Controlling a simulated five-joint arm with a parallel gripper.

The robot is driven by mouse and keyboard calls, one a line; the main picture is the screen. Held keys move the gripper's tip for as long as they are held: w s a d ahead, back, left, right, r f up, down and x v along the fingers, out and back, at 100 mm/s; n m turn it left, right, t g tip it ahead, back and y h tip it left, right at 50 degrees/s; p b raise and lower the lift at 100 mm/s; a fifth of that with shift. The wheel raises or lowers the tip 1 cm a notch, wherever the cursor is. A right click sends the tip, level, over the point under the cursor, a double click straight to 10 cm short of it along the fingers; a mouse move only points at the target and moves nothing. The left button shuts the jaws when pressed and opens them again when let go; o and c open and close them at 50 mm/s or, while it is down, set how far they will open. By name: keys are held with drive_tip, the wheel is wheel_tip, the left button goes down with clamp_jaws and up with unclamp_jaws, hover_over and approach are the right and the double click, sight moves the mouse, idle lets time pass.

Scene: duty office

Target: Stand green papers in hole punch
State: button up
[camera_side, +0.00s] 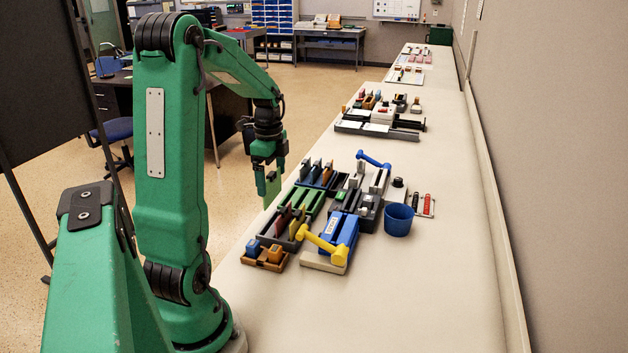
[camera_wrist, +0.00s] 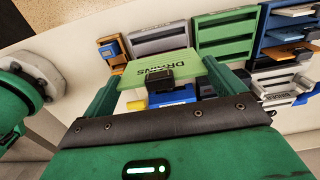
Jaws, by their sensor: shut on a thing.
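My gripper (camera_side: 266,180) is shut on the green papers (camera_side: 272,188), a thin upright slab held in the air left of the bench items. In the wrist view the green papers (camera_wrist: 150,66) sit between my fingers (camera_wrist: 146,86), with the word DRAINS on their face. A blue hole punch with a yellow handle (camera_side: 337,241) stands at the near end of the bench group. In the wrist view the papers partly hide a blue and yellow thing (camera_wrist: 172,97).
A grey rack (camera_side: 279,236), a green rack (camera_side: 309,201) and a blue rack (camera_side: 324,179) hold or border upright slabs. A wooden tray with small blocks (camera_side: 264,258) is at the near left.

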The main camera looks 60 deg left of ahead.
drive_tip(key=w+d+r, duration=0.2)
drive_tip(key=w+d, duration=1)
drive_tip(key=d, duration=0.1)
drive_tip(key=shift+w, duration=0.3)
drive_tip(key=shift+f, duration=0.25)
drive_tip(key=shift+f, duration=4.2)
drive_tip(key=o, duration=0.6)
